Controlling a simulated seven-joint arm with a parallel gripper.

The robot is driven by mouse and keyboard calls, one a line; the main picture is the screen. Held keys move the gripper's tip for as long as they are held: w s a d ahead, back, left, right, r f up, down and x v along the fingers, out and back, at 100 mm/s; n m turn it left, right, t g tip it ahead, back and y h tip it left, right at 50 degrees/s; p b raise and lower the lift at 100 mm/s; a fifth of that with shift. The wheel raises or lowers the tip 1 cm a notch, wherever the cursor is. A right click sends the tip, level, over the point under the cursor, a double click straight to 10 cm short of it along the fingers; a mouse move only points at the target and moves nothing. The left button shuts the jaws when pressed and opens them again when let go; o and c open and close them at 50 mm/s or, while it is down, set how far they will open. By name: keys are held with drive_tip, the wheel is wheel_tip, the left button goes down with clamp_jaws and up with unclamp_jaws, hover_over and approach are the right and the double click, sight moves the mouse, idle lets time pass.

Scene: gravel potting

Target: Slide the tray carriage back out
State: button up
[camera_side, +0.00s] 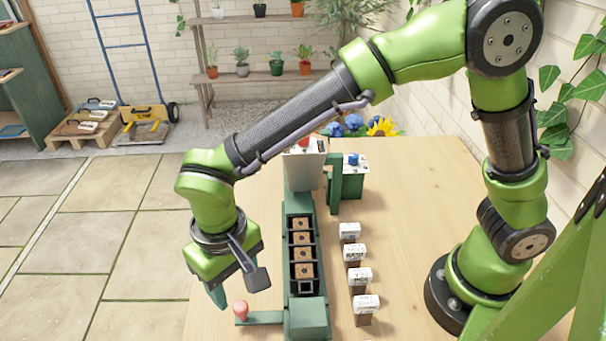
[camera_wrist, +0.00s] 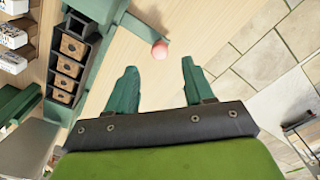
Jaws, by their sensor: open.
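The tray carriage is a long dark tray (camera_side: 317,262) lying in the green rail frame, with several brown blocks with holes in its compartments; the compartment at its near end looks empty. The tray also shows at left in the wrist view (camera_wrist: 86,62). A pink knob (camera_side: 240,311) stands on a green bar (camera_side: 264,318) reaching left from the frame's near end. My gripper (camera_side: 230,293) is open and empty, pointing down close to the knob. In the wrist view, the knob (camera_wrist: 160,49) lies just beyond the gap between my fingertips (camera_wrist: 159,66); no contact is visible.
Several white-labelled dark blocks (camera_side: 356,277) stand in a row right of the frame. A white panel (camera_side: 304,168) and a green box with a blue button (camera_side: 352,178) stand at its far end. The wooden table (camera_side: 415,200) has free room at right.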

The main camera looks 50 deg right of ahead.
wheel_tip(320, 180, up, 11)
idle(0.5)
drive_tip(key=s+d+r+m+t+y, duration=0.1)
drive_tip(key=s+d+m+t, duration=0.1)
drive_tip(key=d, duration=1.1)
drive_tip(key=s+d+r+m+t+y, duration=0.1)
drive_tip(key=d+t, duration=0.4)
drive_tip(key=d, duration=0.9)
drive_tip(key=shift+s+d+r+m, duration=0.15)
drive_tip(key=shift+s+r+m, duration=0.3)
drive_tip(key=shift+s, duration=0.7)
